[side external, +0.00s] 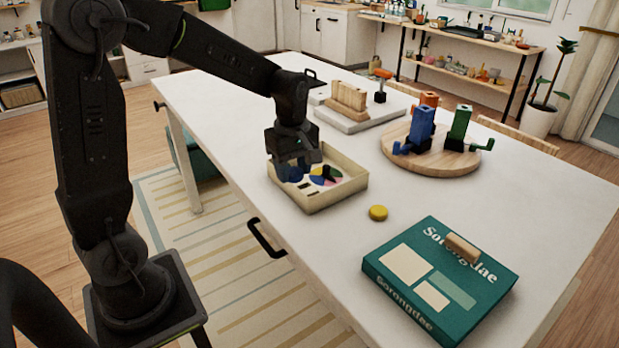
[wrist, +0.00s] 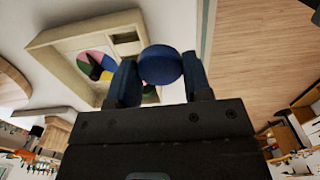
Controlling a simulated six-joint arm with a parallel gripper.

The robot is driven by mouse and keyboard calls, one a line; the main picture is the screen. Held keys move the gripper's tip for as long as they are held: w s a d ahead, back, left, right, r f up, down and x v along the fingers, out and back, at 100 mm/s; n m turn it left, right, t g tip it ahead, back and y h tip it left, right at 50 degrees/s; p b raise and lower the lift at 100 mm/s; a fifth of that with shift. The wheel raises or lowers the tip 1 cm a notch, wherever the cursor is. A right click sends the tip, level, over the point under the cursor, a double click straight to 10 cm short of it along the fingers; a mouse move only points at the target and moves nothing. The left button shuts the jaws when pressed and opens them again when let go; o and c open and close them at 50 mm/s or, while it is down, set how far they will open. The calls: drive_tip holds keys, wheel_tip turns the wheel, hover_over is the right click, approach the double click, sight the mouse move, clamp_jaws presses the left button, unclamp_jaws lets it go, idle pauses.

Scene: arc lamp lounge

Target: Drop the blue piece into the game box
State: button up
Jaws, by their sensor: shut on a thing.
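The blue piece (wrist: 160,65) is a round disc, held between the two fingers of my gripper (wrist: 160,80) in the wrist view. In the side view my gripper (side external: 292,170) points down over the left part of an open cream game box (side external: 335,193). The fingers hide the piece there, and its exact height above the box floor is hard to tell. The game box also shows behind the piece in the wrist view (wrist: 70,38). Inside it lies a multicoloured wheel (side external: 326,175) with a dark pointer, and there are small slots.
A yellow disc (side external: 378,213) lies on the white table right of the box. A teal "Sorongdae" box (side external: 440,282) with a wooden block (side external: 463,248) on it is nearer the front. A round wooden board (side external: 430,164) carries coloured holders. A grey slab (side external: 360,118) stands behind.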

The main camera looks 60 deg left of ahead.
hover_over(321, 184)
drive_tip(key=shift+f, duration=2.85)
drive_tip(key=o, duration=1)
drive_tip(key=shift+c, duration=0.2)
wheel_tip(321, 184, up, 14)
